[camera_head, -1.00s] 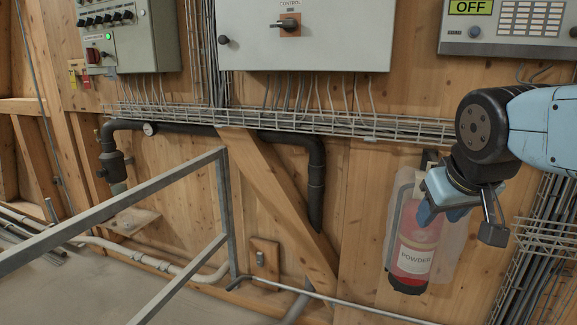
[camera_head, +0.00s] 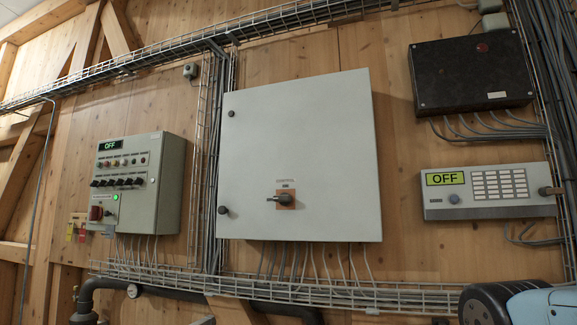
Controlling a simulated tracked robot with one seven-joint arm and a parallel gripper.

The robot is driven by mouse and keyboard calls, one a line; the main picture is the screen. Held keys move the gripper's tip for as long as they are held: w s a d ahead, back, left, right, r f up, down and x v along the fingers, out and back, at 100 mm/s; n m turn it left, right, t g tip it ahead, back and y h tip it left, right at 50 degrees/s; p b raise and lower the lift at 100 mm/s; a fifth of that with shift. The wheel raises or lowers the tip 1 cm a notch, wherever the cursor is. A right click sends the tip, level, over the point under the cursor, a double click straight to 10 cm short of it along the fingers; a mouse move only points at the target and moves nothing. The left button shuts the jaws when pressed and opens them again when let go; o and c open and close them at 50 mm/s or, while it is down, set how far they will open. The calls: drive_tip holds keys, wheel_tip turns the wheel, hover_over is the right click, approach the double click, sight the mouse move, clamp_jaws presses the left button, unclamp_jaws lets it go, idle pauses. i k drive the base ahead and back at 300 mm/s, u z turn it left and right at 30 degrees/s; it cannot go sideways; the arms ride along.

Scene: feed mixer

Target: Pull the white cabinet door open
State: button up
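The white cabinet (camera_head: 300,150) hangs on the wooden wall in the middle of the view. Its door looks shut, flush with the body. A dark rotary handle on a brown plate (camera_head: 286,199) sits low on the door, under a "CONTROL" label. Two round dark knobs, an upper one (camera_head: 231,114) and a lower one (camera_head: 223,210), sit along the door's left edge. Part of my arm shows at the bottom right corner, below and right of the cabinet. My gripper is out of the picture.
A grey control box (camera_head: 138,180) with buttons and a red switch is left of the cabinet. A black box (camera_head: 470,72) and an "OFF" panel (camera_head: 488,191) are to the right. A wire cable tray (camera_head: 270,288) runs below. The space before the door looks clear.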

sight(312, 139)
drive_tip(key=u, duration=0.15)
drive_tip(key=i, duration=1.05)
drive_tip(key=u, duration=0.5)
